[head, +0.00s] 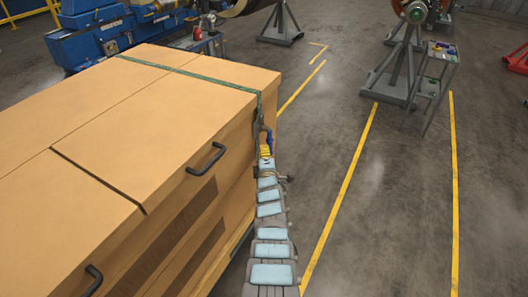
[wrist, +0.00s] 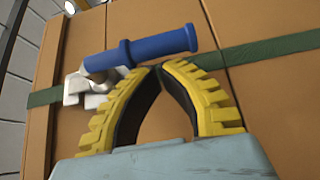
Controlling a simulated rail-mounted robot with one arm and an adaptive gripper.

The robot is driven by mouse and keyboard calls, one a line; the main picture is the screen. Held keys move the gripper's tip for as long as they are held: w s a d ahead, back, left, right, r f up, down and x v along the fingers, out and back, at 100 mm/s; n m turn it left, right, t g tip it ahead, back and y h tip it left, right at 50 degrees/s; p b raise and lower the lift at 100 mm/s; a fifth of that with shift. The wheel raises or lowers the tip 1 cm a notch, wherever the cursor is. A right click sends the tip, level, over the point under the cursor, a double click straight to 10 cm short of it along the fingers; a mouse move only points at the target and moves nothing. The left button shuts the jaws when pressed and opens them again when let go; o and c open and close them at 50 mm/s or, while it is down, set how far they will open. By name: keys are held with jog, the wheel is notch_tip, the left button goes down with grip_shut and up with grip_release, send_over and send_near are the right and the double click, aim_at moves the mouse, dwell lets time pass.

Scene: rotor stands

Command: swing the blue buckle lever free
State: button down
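The blue buckle lever (wrist: 150,46) lies across the upper middle of the wrist view, sloping slightly up to the right. Its left end joins a silver metal buckle (wrist: 85,88) on a green strap (wrist: 270,50). In the head view the lever (head: 269,138) is a small blue spot at the crate's corner, and the strap (head: 200,76) runs over the crate's top. My gripper (wrist: 157,68) has its yellow ribbed fingertips together, with nothing seen between them. The tips are just below the lever in the picture; contact cannot be told. The gripper (head: 266,150) also shows in the head view.
The large tan crate (head: 150,115) fills the left of the head view, with black handles (head: 207,158) on its side. A rotor stand (head: 398,75) and a small trolley (head: 437,75) stand farther back.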

jog(key=shift+w+d+f+n+t+b, duration=0.25)
jog(key=shift+w+n+t+b, duration=0.2)
jog(key=shift+b, duration=0.9)
dwell(2.5)
jog(key=shift+f+b, duration=0.1)
jog(key=shift+b, duration=0.2)
dwell(0.5)
jog(key=shift+w, duration=0.1)
